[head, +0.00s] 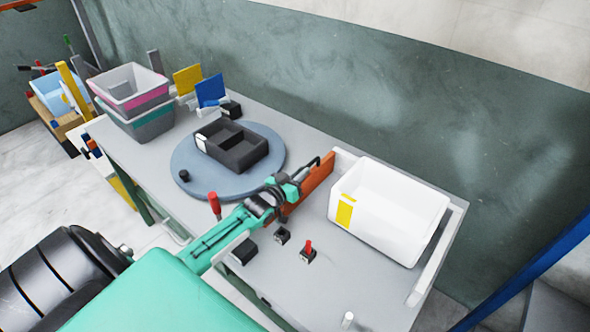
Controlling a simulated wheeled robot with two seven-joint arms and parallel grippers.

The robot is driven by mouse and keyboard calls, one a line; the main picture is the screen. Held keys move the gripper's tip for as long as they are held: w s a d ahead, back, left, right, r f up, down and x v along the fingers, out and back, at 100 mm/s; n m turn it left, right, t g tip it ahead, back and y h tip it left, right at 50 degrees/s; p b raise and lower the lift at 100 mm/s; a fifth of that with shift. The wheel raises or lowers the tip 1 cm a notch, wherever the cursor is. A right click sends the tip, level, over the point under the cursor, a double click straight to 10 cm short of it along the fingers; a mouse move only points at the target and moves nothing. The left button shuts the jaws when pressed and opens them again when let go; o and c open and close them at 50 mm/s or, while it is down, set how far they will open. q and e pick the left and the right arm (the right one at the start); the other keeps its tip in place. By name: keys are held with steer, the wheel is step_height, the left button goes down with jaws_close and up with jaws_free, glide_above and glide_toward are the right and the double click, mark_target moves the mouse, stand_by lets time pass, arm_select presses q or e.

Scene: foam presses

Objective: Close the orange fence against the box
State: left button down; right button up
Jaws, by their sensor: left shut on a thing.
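The orange fence (312,186) stands upright on the table, to the left of the white box (388,211). A strip of grey tabletop shows between the fence and the near part of the box, so they are apart there. The box is open-topped and has a yellow label on its near left side. My left gripper (318,163) is at the fence's upper edge, shut on the fence. My gripper and wrist hide part of the fence's left face. My right gripper is out of the picture.
A pale rail (436,256) runs along the box's right side. A blue-grey turntable (188,163) with a black divided tray (232,146) stands left of the fence. Small red-topped switches (308,251) sit near the front edge. Stacked bins (132,103) stand at the far left.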

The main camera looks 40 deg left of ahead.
arm_select(q)
steer(key=d, duration=0.2)
steer(key=d+p, duration=0.1)
steer(key=d, duration=0.2)
steer(key=shift+s+d, duration=0.2)
steer(key=shift+d, duration=0.15)
steer(key=c, duration=1.5)
jaws_free()
steer(key=shift+o, duration=0.2)
steer(key=s+a+b, duration=0.1)
steer(key=s+b, duration=0.2)
steer(key=s, duration=1)
steer(key=shift+s, duration=0.4)
